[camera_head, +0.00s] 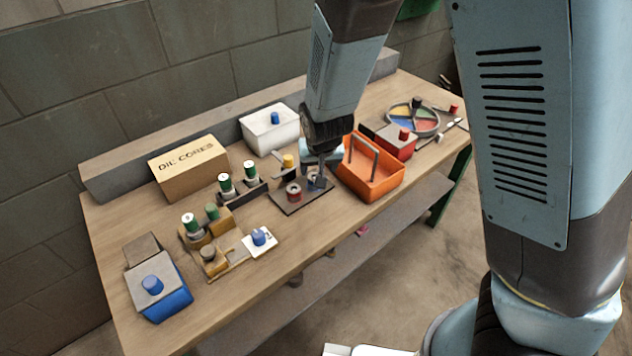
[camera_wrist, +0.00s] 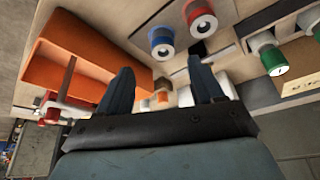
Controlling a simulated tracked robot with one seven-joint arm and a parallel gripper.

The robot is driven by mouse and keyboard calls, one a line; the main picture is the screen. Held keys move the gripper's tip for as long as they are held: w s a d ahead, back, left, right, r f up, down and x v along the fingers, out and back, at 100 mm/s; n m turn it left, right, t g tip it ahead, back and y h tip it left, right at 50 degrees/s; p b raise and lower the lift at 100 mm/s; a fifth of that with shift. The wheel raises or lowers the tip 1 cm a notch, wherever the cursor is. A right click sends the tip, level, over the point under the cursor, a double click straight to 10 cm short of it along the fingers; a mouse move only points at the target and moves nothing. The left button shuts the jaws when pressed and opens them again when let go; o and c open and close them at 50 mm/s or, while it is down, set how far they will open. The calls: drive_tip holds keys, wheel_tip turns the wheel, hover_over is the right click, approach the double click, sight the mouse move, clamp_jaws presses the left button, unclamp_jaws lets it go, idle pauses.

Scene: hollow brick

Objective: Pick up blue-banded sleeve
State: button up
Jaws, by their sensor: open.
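The blue-banded sleeve (camera_wrist: 162,42) shows in the wrist view as a blue ring with a pale top and dark centre, just beyond the fingertips. In the head view the sleeve (camera_head: 315,182) is partly hidden by my gripper (camera_head: 321,168), on a dark plate (camera_head: 290,208). A red-banded sleeve (camera_head: 293,192) stands beside it and also shows in the wrist view (camera_wrist: 200,18). In the wrist view my gripper (camera_wrist: 164,72) is open, with nothing between its two fingers. The sleeve appears apart from both fingers; the exact height gap is unclear.
An orange tote with a handle (camera_head: 385,188) stands close to the right of my gripper. A yellow-topped piece (camera_head: 289,161) and green-banded cylinders (camera_head: 226,184) stand to the left. A white bin (camera_head: 285,132) and cardboard box (camera_head: 205,170) are behind.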

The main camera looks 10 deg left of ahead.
drive_tip(key=shift+x, duration=2.2)
drive_tip(key=shift+a+x, duration=0.15)
drive_tip(key=shift+x, duration=1.2)
drive_tip(key=shift+a+x, duration=0.15)
drive_tip(key=shift+x, duration=1.25)
drive_tip(key=shift+w+r, duration=0.1)
drive_tip(key=c, duration=1.1)
drive_tip(key=shift+r, duration=0.1)
drive_tip(key=shift+c, duration=0.2)
